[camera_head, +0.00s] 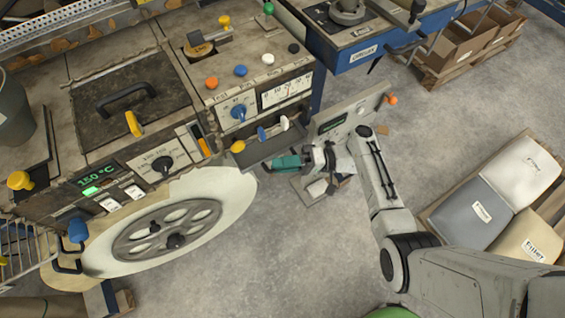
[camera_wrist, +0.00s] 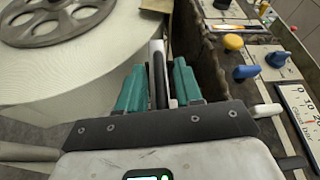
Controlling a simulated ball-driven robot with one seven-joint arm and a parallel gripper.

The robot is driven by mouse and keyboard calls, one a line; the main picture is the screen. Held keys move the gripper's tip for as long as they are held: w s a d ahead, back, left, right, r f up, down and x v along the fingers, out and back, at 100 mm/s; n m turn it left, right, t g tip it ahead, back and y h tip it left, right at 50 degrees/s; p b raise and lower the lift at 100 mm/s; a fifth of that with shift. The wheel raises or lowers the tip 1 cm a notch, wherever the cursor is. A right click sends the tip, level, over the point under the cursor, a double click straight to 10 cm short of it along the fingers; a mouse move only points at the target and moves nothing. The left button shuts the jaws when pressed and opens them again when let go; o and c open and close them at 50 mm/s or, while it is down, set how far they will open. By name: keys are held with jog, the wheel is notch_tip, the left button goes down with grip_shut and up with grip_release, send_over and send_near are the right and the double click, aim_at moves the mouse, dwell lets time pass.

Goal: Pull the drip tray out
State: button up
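My gripper (camera_head: 274,162) is at the front of the laminating machine, just below a dark recess or tray-like part (camera_head: 268,147) under the control panel. I cannot tell for sure that this part is the drip tray. In the wrist view my gripper (camera_wrist: 158,88) has its two teal fingers apart. A dark upright bar (camera_wrist: 159,78) with a pale metal edge shows between them, seemingly a handle, with narrow pale gaps on either side. The fingers do not visibly press on it. The far end of the bar meets the machine front and is partly hidden.
A large white roll (camera_head: 225,195) with a grey spoked hub stands left of my gripper, close by. A grey hinged panel with an orange knob (camera_head: 391,99) sticks out on the right. Coloured knobs line the control panel (camera_head: 262,97). A pallet of bags (camera_head: 482,212) stands at right.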

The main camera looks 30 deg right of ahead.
grip_shut()
jog(key=shift+s, duration=0.1)
dwell(0.4)
